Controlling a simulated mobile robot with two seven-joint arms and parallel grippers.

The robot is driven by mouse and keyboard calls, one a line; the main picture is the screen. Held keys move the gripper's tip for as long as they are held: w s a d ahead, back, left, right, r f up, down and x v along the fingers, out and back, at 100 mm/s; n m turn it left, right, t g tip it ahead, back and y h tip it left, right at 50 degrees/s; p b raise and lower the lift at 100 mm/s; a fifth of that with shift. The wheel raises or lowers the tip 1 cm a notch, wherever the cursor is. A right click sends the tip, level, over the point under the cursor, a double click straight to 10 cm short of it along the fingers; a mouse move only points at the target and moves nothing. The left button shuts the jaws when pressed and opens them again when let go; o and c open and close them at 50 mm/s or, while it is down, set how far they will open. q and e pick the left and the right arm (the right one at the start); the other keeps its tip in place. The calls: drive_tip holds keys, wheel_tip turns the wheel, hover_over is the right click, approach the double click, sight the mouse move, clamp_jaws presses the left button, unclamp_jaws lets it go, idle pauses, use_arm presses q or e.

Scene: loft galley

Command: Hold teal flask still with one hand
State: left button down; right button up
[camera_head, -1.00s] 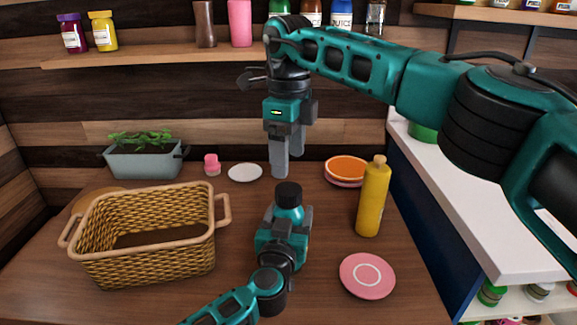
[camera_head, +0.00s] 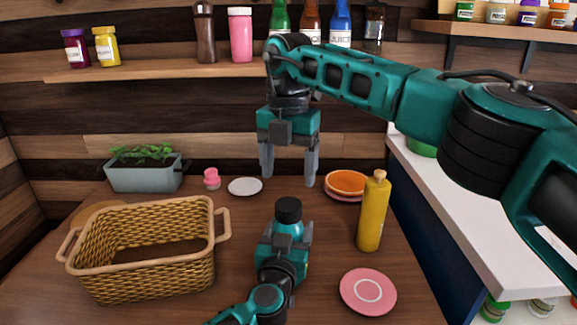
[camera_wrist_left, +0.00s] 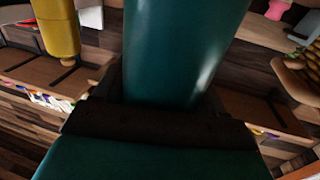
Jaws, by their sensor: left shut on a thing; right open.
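The teal flask (camera_head: 288,228) with a black cap stands upright on the wooden table, in the middle of the head view. My left gripper (camera_head: 286,238) is shut on its body from the near side and hides its lower part. In the left wrist view the flask (camera_wrist_left: 178,50) fills the middle, between the fingers. My right gripper (camera_head: 289,178) is open and empty, pointing down above and behind the flask's cap, apart from it.
A wicker basket (camera_head: 222,228) stands to the left and a yellow bottle (camera_head: 373,212) to the right. A pink plate (camera_head: 386,296) lies front right; orange and pink dishes (camera_head: 346,182) and a white plate (camera_head: 245,187) lie behind. A planter (camera_head: 145,178) stands back left.

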sight(288, 204)
drive_tip(key=shift+f, duration=4)
drive_tip(key=c, duration=1.1)
drive_tip(key=shift+o, duration=0.2)
drive_tip(key=n, duration=1)
drive_tip(key=shift+r+n, duration=0.1)
drive_tip(key=shift+n, duration=0.3)
drive_tip(key=n, duration=1)
drive_tip(key=shift+n, duration=0.3)
drive_tip(key=shift+r, duration=0.25)
